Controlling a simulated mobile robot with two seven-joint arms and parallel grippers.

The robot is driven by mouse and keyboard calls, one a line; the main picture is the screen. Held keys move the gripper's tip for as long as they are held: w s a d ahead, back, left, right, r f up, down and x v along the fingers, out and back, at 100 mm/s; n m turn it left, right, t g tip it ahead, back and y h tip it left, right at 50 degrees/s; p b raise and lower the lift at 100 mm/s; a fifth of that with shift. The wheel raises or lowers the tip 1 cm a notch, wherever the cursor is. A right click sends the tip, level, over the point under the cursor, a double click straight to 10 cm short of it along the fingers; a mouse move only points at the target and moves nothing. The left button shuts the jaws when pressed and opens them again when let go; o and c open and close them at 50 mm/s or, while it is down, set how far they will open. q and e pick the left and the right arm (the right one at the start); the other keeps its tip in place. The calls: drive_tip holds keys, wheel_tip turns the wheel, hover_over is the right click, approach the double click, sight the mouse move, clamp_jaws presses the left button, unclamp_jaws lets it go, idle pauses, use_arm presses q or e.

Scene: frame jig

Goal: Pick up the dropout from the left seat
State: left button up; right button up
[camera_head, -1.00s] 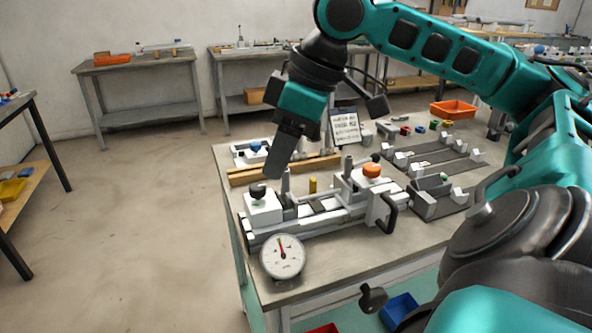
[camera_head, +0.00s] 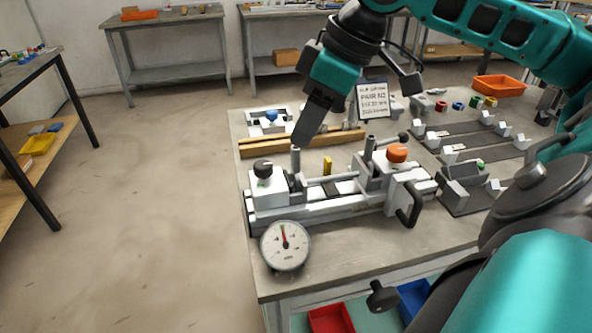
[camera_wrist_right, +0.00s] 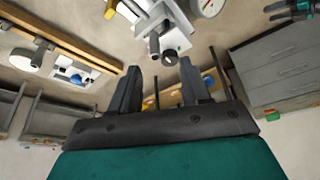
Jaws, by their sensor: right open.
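The white frame jig (camera_head: 325,203) lies along the front of the table. Its left seat is a white block (camera_head: 266,184) with a black knob (camera_head: 263,168), beside a grey upright post (camera_head: 296,160). I cannot clearly make out the dropout among the dark grey parts there. My right gripper (camera_head: 306,138) points down just above and behind the post, apart from the seat. In the right wrist view its two fingers (camera_wrist_right: 162,92) are spread with nothing held between them; the jig's knob (camera_wrist_right: 168,58) shows beyond them.
A dial gauge (camera_head: 285,245) stands at the jig's front left. An orange knob (camera_head: 397,153) and black handle (camera_head: 411,205) are at its right. A wooden bar (camera_head: 280,146) and a sign (camera_head: 373,100) stand behind. Grey fixtures (camera_head: 470,190) fill the right side.

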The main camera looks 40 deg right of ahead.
sight(295, 152)
drive_tip(key=x, duration=0.4)
drive_tip(key=b+x, duration=0.1)
drive_tip(key=x, duration=0.2)
drive_tip(key=shift+d, duration=0.3)
drive_tip(key=shift+c, duration=0.5)
clamp_jaws()
